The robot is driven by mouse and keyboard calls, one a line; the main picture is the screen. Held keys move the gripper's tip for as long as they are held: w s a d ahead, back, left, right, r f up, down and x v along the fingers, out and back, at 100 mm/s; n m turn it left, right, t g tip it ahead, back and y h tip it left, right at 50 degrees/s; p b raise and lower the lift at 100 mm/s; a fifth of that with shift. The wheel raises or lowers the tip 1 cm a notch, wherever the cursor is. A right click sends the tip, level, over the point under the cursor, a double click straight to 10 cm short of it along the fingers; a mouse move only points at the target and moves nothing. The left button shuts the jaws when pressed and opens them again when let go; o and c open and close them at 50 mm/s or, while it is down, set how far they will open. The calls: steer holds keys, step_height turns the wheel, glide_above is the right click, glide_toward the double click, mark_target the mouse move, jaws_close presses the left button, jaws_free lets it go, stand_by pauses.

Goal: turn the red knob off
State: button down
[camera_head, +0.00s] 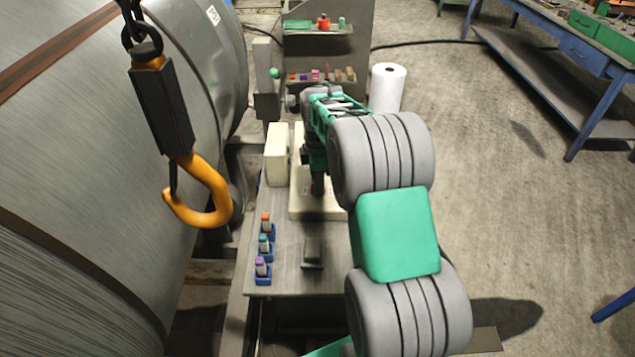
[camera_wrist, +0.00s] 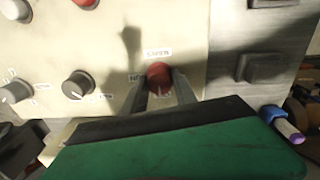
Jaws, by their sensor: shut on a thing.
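The red knob (camera_wrist: 159,73) sits on a cream control panel (camera_wrist: 125,50) in the wrist view. My gripper (camera_wrist: 161,84) has one finger on each side of the knob and is shut on it. In the head view my gripper (camera_head: 317,187) is down at the cream panel (camera_head: 315,211), and the red knob is mostly hidden there.
A black knob (camera_wrist: 77,86) and a grey knob (camera_wrist: 16,92) are left of the red one, with a red button (camera_wrist: 86,3) above. Several colored-top items in blue holders (camera_head: 264,246) stand at the bench's left. An orange hook (camera_head: 205,195) hangs nearer. Open floor lies right.

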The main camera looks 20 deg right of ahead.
steer(key=shift+r+n, duration=0.1)
steer(key=shift+n, duration=0.3)
steer(key=c, duration=1)
jaws_free()
step_height(320, 180, up, 8)
steer(key=shift+s+f+b, duration=0.15)
steer(key=shift+b, duration=0.45)
